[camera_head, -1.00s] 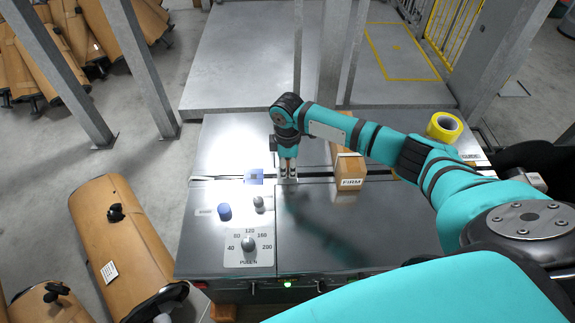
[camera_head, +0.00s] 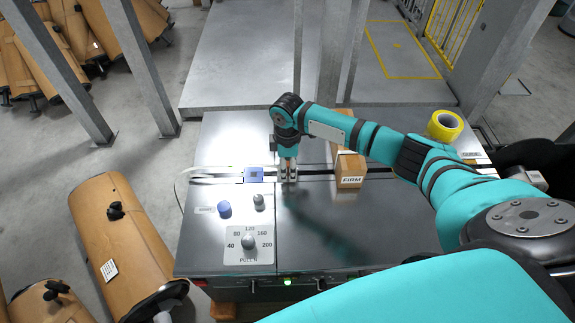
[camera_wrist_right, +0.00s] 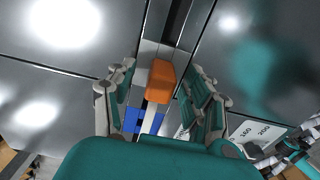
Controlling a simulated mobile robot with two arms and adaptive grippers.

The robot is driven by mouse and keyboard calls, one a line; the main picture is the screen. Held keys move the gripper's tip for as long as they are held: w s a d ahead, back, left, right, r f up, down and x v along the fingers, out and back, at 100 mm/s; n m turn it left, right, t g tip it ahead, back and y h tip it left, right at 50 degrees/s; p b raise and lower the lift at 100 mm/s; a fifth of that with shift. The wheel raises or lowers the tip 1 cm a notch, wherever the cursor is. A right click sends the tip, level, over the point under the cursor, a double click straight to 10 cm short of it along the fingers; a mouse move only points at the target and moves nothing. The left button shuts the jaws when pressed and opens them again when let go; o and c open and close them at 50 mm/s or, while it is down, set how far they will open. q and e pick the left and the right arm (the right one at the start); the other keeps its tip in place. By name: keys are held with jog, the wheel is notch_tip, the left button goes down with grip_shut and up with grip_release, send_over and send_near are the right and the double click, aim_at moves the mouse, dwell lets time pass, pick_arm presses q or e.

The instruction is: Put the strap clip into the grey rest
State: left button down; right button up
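An orange block that looks like the strap clip (camera_wrist_right: 160,81) shows between the fingers of my right gripper in the right wrist view. A light grey piece, likely the grey rest (camera_wrist_right: 149,49), lies right behind and around it; whether the clip is fully seated cannot be told. My right gripper (camera_head: 288,171) points down at the strap slot in the head view. In the wrist view its two fingers (camera_wrist_right: 160,85) stand apart, with gaps on both sides of the orange block. My left gripper is not in view.
A blue block (camera_head: 254,174) sits on the slot just left of the gripper. A blue knob (camera_head: 224,209) and a dial (camera_head: 248,244) are in front.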

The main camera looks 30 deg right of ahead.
notch_tip(320, 180, up, 12)
dwell(0.6)
dwell(0.5)
